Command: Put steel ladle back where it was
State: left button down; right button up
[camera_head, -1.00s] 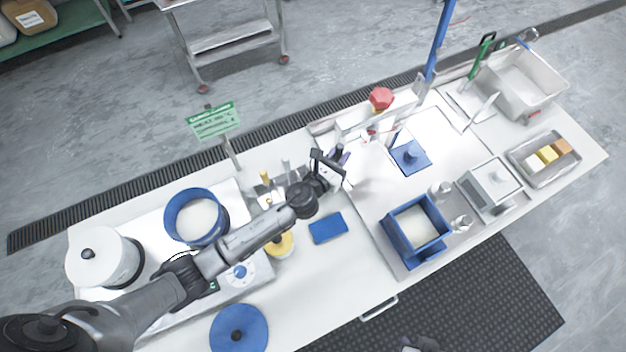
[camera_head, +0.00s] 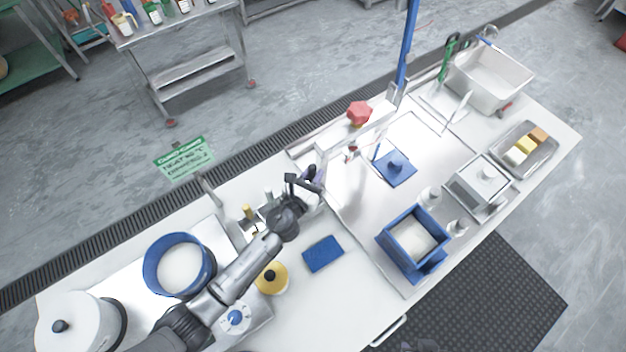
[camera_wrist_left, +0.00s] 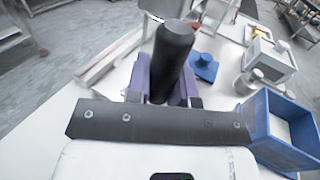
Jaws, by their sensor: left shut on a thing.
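My left gripper (camera_head: 312,180) is over the back middle of the white table, just left of the steel work tray. In the left wrist view its purple fingers (camera_wrist_left: 168,88) are shut on a thick black cylindrical handle (camera_wrist_left: 174,45), which stands up between them. I take it for the steel ladle's handle; no bowl or steel part of it can be made out. A small holder (camera_head: 252,226) with upright utensils, one with a yellow top, stands left of the gripper, partly hidden by my left arm. My right gripper is not in view.
A blue-rimmed pot (camera_head: 150,268) and a white lidded pot (camera_head: 75,330) stand at the left. A blue sponge-like block (camera_head: 323,253) lies front of the gripper. A blue box (camera_head: 398,250), a scale (camera_head: 465,195) and a red knob (camera_head: 358,113) are to the right.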

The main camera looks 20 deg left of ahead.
pick_arm(q)
jog(key=shift+f+b, duration=0.3)
jog(key=shift+f, duration=0.65)
jog(key=shift+f+b, duration=0.3)
jog(key=c, duration=1)
grip_release()
jog(key=shift+r, duration=0.1)
jog(key=shift+r+p, duration=0.2)
jog(key=shift+p, duration=0.15)
jog(key=v, duration=1.2)
